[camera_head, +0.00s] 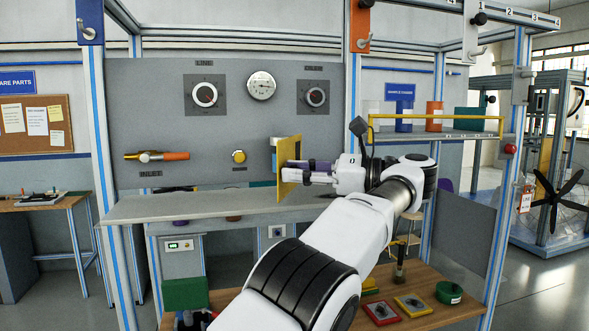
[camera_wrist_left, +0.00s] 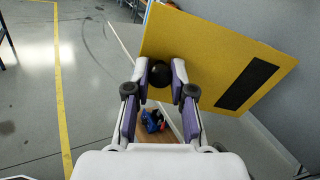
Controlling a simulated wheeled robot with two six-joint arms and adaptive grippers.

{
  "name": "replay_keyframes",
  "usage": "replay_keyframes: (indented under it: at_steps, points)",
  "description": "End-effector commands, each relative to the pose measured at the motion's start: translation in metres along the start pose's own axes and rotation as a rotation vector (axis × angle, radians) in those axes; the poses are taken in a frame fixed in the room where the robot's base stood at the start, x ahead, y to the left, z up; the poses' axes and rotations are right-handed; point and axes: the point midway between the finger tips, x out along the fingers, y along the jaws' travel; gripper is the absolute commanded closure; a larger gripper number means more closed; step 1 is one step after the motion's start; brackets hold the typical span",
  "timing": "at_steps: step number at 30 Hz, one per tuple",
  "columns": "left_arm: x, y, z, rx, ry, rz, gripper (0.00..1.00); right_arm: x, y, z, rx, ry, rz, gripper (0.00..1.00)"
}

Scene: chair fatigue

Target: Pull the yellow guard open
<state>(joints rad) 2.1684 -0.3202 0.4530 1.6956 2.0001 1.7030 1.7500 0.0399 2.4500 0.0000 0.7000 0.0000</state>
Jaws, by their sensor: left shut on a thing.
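The yellow guard (camera_head: 288,160) is a flat plate on the front of the grey panel. In the head view it is seen narrow and stands out at an angle from the panel. In the left wrist view the guard (camera_wrist_left: 205,50) fills the top, with a black strip and a round black knob (camera_wrist_left: 160,74). My left gripper (camera_head: 300,172) reaches it from the right; in the wrist view its two purple-padded fingers (camera_wrist_left: 160,95) are shut on the knob. What lies behind the guard is mostly hidden. My right gripper is in neither view.
The grey panel (camera_head: 130,100) carries dials, a gauge (camera_head: 261,86), a yellow button (camera_head: 239,157) and an orange-handled lever (camera_head: 175,155). A grey shelf (camera_head: 160,206) runs below. A yellow-railed shelf with canisters (camera_head: 434,116) is at the right. The shelf's left part is clear.

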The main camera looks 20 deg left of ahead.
Motion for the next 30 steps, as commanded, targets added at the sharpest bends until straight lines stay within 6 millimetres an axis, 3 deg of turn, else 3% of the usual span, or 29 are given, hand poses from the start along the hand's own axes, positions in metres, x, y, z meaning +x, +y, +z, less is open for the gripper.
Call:
replay_keyframes:
  at_steps: [7,8,9,24,30]
  points:
    - [0.001,0.000,-0.002,0.003,0.000,0.002,1.00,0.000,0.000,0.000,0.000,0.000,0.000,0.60]
    - [0.001,0.000,-0.002,0.003,0.000,0.002,0.67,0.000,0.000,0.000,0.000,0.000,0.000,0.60]
    - [0.001,0.000,-0.002,0.003,0.000,0.002,0.52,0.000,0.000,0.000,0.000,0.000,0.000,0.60]
    - [0.001,0.000,0.000,0.001,0.000,0.000,0.51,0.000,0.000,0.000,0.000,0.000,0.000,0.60]
    - [0.017,-0.008,-0.004,0.001,0.009,-0.033,0.51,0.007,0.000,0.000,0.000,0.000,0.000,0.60]
